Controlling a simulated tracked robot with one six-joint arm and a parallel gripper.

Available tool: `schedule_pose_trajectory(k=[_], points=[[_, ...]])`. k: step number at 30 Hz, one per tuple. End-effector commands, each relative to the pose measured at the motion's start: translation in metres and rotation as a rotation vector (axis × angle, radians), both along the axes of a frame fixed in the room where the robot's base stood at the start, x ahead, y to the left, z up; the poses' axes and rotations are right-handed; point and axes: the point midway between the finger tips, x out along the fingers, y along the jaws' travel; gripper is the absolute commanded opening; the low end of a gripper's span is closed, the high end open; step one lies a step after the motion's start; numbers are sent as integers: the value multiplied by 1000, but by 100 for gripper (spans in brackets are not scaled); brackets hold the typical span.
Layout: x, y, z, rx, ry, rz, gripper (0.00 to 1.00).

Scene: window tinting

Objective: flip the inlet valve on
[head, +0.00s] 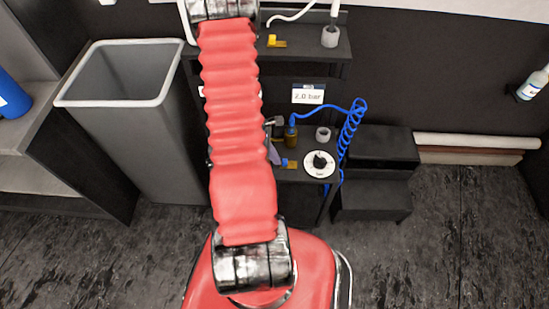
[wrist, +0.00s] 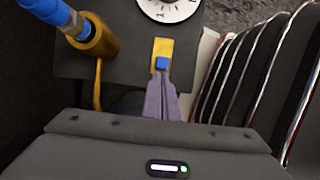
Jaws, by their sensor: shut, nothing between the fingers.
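A small yellow fitting (wrist: 162,47) with a blue piece (wrist: 161,64) on it sits on the dark shelf. It looks like the inlet valve, but I see no label on it. It also shows in the head view as a yellow block (head: 292,165) beside a bit of blue. My gripper (wrist: 161,76) is shut and empty, its grey-purple fingertips right at the near edge of the blue piece. I cannot tell whether they touch. In the head view the gripper (head: 274,153) is mostly hidden behind my red arm.
A white round dial (head: 319,164) lies right of the valve. A brass cylinder (wrist: 97,40) with a blue hose stands left of it in the wrist view. The coiled blue hose (head: 351,125) hangs at the shelf's right. A grey bin (head: 120,75) stands left.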

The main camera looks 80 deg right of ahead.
Motion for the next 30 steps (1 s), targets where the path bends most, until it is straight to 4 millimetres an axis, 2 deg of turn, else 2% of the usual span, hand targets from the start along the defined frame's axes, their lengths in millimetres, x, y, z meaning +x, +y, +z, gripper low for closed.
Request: schedule_pose_trajectory(k=[7, 18, 30], points=[[-5, -1, 0, 0, 0, -2, 0], [-35, -8, 0, 0, 1, -2, 0], [-37, -8, 0, 1, 6, -2, 0]])
